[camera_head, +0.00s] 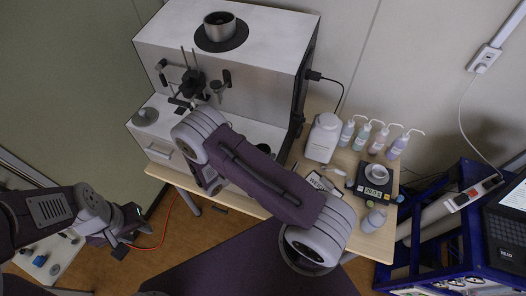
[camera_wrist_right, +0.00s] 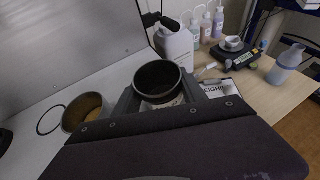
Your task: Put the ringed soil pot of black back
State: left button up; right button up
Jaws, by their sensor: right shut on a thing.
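In the right wrist view a black round pot (camera_wrist_right: 158,78) is held between the fingers of my right gripper (camera_wrist_right: 160,98); its inside looks dark. In the head view a dark round rim (camera_head: 263,148), probably this pot, shows just past my right forearm, which hides the right gripper. A second pot (camera_wrist_right: 78,118) with brown contents stands left of the gripper on the pale surface. A thin black ring (camera_wrist_right: 50,120) lies beside it. My left gripper (camera_head: 128,226) is low at the left, away from the pots; its jaw gap is unclear.
On the wooden table are a white jug (camera_head: 323,138), several wash bottles (camera_head: 378,138), a scale (camera_head: 374,182) with a white dish and a clear bottle (camera_head: 374,220). A blue frame (camera_head: 440,225) stands right.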

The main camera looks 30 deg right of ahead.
jog(key=shift+w+f, duration=0.1)
jog(key=shift+f, duration=0.1)
jog(key=shift+w+a, duration=0.1)
jog(key=shift+a, duration=0.05)
jog(key=shift+f, duration=0.15)
jog(key=o, duration=1)
jog(key=shift+b, duration=0.3)
jog(key=o, duration=0.4)
